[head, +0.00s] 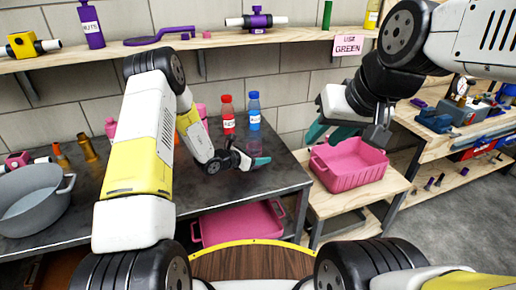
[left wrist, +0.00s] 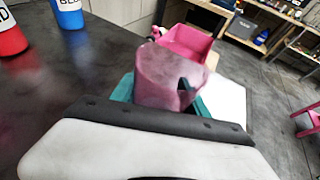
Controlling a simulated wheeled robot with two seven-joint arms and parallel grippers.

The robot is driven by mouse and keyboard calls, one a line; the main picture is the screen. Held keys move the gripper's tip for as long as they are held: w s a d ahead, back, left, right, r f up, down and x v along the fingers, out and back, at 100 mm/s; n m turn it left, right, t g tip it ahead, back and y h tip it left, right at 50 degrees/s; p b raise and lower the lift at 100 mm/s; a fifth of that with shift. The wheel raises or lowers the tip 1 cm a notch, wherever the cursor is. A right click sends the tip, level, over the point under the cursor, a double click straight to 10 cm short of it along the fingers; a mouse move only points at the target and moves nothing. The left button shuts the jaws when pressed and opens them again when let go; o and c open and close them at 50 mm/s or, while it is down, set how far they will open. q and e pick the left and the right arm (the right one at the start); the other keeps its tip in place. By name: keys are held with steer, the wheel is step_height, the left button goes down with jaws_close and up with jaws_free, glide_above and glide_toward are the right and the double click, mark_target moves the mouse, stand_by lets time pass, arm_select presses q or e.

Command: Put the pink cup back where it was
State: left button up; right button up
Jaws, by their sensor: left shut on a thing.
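The pink cup (left wrist: 168,78) is between the teal fingers of my left gripper (left wrist: 165,92) in the left wrist view, and the gripper is shut on it. In the head view the cup (head: 252,145) is small and partly hidden by my left gripper (head: 252,160), near the right end of the dark worktop (head: 272,180). I cannot tell whether the cup touches the worktop. My right gripper (head: 332,132) is open, with its teal fingers apart and empty, above and left of the pink bin.
A red bottle (head: 228,115) and a blue bottle (head: 254,112) stand behind the left gripper. A pink bin (head: 349,178) sits on a wooden stand to the right. A grey pot (head: 33,198) stands at the left. A shelf (head: 120,52) runs along the wall above.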

arm_select(q)
steer(key=shift+f, duration=0.4)
steer(key=shift+f, duration=0.2)
steer(key=o, duration=1.6)
steer(key=shift+c, duration=0.2)
steer(key=shift+r, duration=0.1)
